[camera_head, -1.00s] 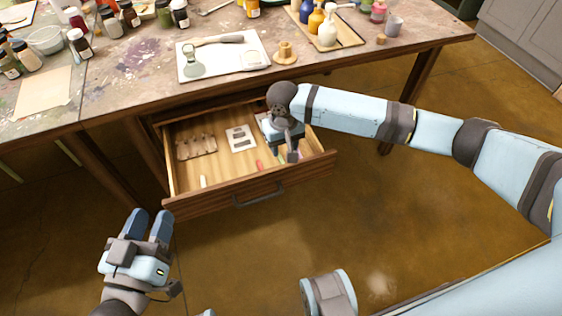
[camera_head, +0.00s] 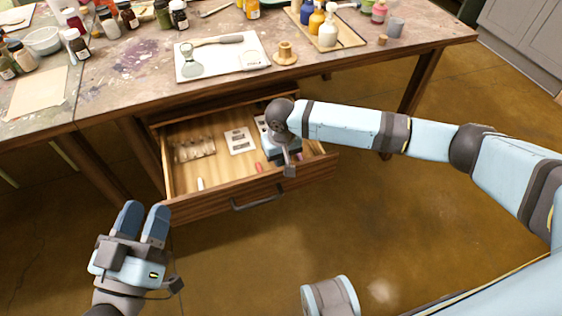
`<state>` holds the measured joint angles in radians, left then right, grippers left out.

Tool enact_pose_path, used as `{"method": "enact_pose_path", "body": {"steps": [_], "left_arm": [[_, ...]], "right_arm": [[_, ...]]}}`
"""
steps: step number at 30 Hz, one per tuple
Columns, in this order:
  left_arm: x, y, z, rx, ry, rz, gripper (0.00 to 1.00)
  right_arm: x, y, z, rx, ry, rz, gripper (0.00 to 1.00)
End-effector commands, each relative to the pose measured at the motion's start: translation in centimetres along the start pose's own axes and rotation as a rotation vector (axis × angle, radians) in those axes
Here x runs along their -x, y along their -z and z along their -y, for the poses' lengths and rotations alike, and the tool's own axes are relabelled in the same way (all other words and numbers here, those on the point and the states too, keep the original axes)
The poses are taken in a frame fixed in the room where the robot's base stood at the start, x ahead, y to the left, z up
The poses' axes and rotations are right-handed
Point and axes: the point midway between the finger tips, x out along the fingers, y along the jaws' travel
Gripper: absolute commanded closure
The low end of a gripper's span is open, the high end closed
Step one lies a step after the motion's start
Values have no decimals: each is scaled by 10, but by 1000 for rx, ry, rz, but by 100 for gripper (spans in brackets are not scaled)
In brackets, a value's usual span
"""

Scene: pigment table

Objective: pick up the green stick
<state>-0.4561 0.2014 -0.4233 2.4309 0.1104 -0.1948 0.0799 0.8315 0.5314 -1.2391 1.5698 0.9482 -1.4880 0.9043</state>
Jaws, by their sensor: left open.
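My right gripper (camera_head: 287,157) reaches down into the front right part of the open drawer (camera_head: 225,189). Its fingers are mostly hidden behind its own body and wrist, so I cannot tell whether they are open or shut. I cannot make out the green stick; the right gripper covers that part of the drawer. A red stick (camera_head: 258,167) lies on the drawer floor just left of the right gripper. A white stick (camera_head: 200,183) lies near the drawer's front left. My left gripper (camera_head: 141,222) is open and empty, in front of the drawer at lower left.
The drawer also holds a wooden rack (camera_head: 194,149) and a pale plate with dark slots (camera_head: 240,141). The table (camera_head: 130,90) above carries bottles, a white board (camera_head: 216,70) and a wooden tray (camera_head: 352,40). The floor in front of the drawer is clear.

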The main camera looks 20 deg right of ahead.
Motion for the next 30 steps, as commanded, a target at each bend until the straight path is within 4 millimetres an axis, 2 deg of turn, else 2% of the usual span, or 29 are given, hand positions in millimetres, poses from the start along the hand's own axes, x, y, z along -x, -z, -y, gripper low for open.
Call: {"method": "enact_pose_path", "body": {"steps": [7,11,15,18,24,30], "left_arm": [[0,0,0,0,0,1,57],[-1,5,-1,-4,1,-2,57],[-3,18,-1,-16,7,-27,57],[5,-8,12,-23,61,94,57],[19,-40,30,-48,129,281,57],[36,-64,42,-63,175,424,57]], "right_arm": [[1,0,0,0,0,0,96],[12,0,0,0,1,-1,96],[40,0,0,0,2,-2,96],[69,0,0,1,2,-2,96],[127,0,0,1,1,-3,96],[172,0,1,1,2,-1,96]]}}
